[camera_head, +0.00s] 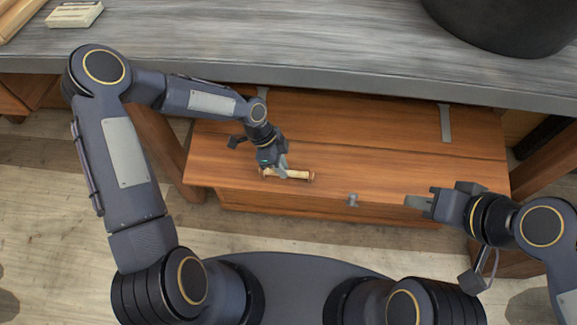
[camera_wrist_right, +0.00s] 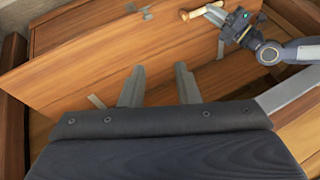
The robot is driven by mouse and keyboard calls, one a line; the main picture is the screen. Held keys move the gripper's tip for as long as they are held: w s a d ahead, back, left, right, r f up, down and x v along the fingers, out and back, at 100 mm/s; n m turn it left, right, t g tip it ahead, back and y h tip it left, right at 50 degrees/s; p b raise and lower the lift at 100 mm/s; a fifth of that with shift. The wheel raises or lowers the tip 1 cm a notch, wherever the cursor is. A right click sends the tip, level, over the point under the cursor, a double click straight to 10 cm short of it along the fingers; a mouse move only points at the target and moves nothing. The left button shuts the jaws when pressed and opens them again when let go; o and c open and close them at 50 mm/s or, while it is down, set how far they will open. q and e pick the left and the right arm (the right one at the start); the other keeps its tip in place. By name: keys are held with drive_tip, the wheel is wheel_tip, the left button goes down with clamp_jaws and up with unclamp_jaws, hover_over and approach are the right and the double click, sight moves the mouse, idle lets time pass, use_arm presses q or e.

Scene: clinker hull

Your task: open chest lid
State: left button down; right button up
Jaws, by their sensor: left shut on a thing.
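The brown wooden chest (camera_head: 320,209) stands under the grey bench. Its lid (camera_head: 370,165) has metal straps at the back, a clasp (camera_head: 352,200) at the front edge and a pale bar handle (camera_head: 300,175) on the left. The lid also shows in the right wrist view (camera_wrist_right: 110,65), at a slant to the chest; how far it is raised I cannot tell. My left gripper (camera_head: 276,171) is shut on the handle, which also shows in the right wrist view (camera_wrist_right: 201,12). My right gripper (camera_head: 420,203) is empty, its fingers apart, near the lid's front right corner.
The grey bench top (camera_head: 290,50) overhangs the back of the chest. A large dark round vessel (camera_head: 505,20) and a small pale block (camera_head: 75,14) stand on it. Wooden bench legs (camera_head: 165,145) flank the chest. Bare plank floor (camera_head: 60,215) lies at the left.

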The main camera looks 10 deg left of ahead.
clamp_jaws()
drive_tip(key=w+f+m+y, duration=0.4)
drive_tip(key=f+m+y, duration=0.2)
drive_tip(key=f+m, duration=0.15)
drive_tip(key=w+f+m+y, duration=0.4)
drive_tip(key=f+m+y, duration=0.2)
drive_tip(key=f, duration=0.2)
drive_tip(key=s+d+f+m+t+h, duration=0.1)
drive_tip(key=s+f+m+t+h, duration=0.1)
drive_tip(key=f+m+t+h, duration=0.6)
drive_tip(key=s+d+f+m+t+h, duration=0.1)
drive_tip(key=s+f+m+t+h, duration=0.15)
drive_tip(key=f+m+h, duration=0.85)
drive_tip(key=w+f+m+y, duration=0.25)
drive_tip(key=w+f, duration=0.25)
drive_tip(key=w, duration=0.6)
drive_tip(key=shift+n+t+y, duration=0.3)
drive_tip(key=shift+t+y, duration=0.05)
drive_tip(key=shift+s+r, duration=0.25)
drive_tip(key=shift+r, duration=0.45)
drive_tip(key=shift+s+r, duration=0.25)
drive_tip(key=shift+r, duration=0.45)
drive_tip(key=shift+s+r, duration=0.25)
drive_tip(key=shift+r, duration=0.45)
